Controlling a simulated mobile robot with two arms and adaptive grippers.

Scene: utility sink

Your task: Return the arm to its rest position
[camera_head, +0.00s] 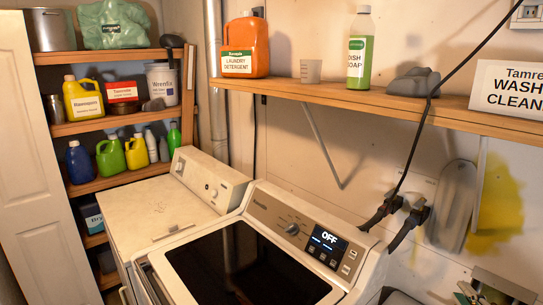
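At the bottom right edge, a grey and pale piece that looks like my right gripper (470,291) is partly in view and cut off by the frame. It is to the right of the washing machine and below the wall hoses. I cannot tell whether its fingers are open or shut, and I see nothing clearly held in it. My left gripper and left arm are not in view.
The washer (317,245) with a dark lid shows "OFF". A white machine (150,213) stands left of it. A wall shelf (370,98) holds an orange detergent jug (246,48) and a green soap bottle (358,60). Dark hoses (411,220) hang on the wall.

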